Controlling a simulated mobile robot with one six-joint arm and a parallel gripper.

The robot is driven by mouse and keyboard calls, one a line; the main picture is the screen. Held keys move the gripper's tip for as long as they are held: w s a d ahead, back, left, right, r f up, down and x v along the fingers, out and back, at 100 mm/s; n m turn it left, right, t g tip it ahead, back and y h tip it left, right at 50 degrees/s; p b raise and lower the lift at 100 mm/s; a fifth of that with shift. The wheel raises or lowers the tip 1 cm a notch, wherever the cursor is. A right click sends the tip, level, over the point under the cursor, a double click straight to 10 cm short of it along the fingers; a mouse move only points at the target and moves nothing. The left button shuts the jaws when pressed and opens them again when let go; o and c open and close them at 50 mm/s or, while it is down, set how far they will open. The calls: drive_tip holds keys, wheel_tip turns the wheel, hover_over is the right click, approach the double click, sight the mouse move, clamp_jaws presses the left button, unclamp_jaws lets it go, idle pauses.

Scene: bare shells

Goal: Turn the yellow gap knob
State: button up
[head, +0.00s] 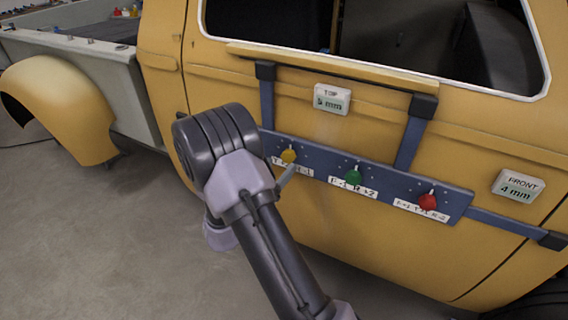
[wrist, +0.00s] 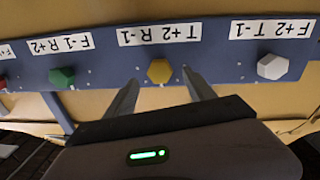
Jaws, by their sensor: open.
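The yellow knob (head: 288,156) sits on a blue-grey bar across the yellow vehicle door. In the wrist view the yellow knob (wrist: 159,71) lies between and just beyond the tips of my gripper (wrist: 160,79). The label by it reads T+2 R-1, upside down. My gripper is open, with one finger on each side of the knob and no visible contact. In the head view my arm hides most of the gripper; a grey finger (head: 286,178) shows just below the knob.
On the same bar (head: 462,205) are a green knob (head: 354,176) and a red knob (head: 428,202). A white knob (wrist: 272,66) shows in the wrist view. Displays read TOP 5 mm (head: 332,99) and FRONT 4 mm (head: 518,187). A loose yellow fender (head: 75,105) stands left.

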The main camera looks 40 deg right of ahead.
sight(286, 159)
drive_tip(key=x, duration=0.4)
drive_tip(key=c, duration=1.4)
drive_tip(key=shift+o, duration=0.2)
drive_tip(key=shift+n, duration=0.3)
drive_tip(key=n+b, duration=0.1)
drive_tip(key=n, duration=0.2)
drive_tip(key=shift+n, duration=2.7)
drive_tip(key=shift+f, duration=0.1)
drive_tip(key=o, duration=1.4)
drive_tip(key=shift+c, duration=0.2)
